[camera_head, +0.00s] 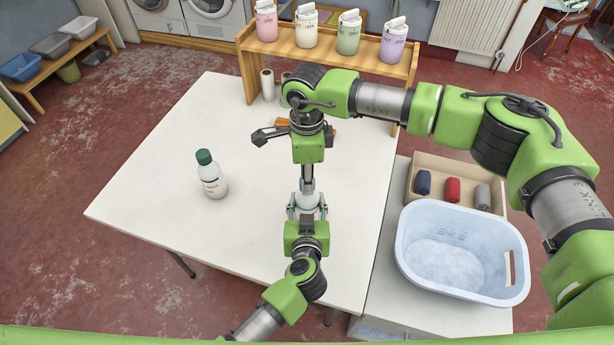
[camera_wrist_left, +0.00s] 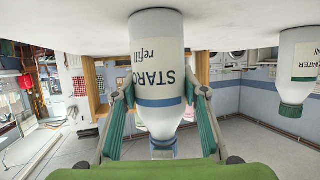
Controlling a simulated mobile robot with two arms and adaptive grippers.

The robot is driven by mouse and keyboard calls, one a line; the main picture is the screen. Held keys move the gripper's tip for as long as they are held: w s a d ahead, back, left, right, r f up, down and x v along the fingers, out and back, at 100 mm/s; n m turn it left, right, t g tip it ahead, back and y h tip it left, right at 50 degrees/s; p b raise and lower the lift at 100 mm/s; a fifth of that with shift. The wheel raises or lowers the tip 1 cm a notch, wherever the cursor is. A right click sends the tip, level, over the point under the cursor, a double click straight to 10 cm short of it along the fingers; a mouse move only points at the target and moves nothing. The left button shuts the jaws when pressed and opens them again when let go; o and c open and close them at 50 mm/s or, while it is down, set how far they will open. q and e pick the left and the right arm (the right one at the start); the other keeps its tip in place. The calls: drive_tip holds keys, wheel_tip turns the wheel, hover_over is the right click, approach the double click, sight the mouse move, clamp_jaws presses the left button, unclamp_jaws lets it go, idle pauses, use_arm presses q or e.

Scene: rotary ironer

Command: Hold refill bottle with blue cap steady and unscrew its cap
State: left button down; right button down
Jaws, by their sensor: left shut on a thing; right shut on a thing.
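The refill bottle (camera_head: 307,201), white with a dark-lettered label, stands on the white table in the head view, mostly hidden by my grippers. In the left wrist view the bottle (camera_wrist_left: 158,75) appears upside down, with its blue cap (camera_wrist_left: 162,145) at the lower end of the picture. My left gripper (camera_wrist_left: 162,110) is shut around the bottle's body, one finger on each side. My right gripper (camera_head: 307,183) points down from above and is shut at the bottle's top, on the cap; the exact contact is hidden. A second white bottle (camera_head: 213,183) with a green cap stands apart to the left.
A wooden shelf (camera_head: 340,61) with several coloured bottles stands at the back. At the right are a light blue basket (camera_head: 420,270) and a tray (camera_head: 433,162) with three rolls. The table's (camera_head: 150,185) left part is mostly clear.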

drive_tip(key=n, duration=1.8)
drive_tip(key=shift+r, duration=0.3)
drive_tip(key=shift+r, duration=0.9)
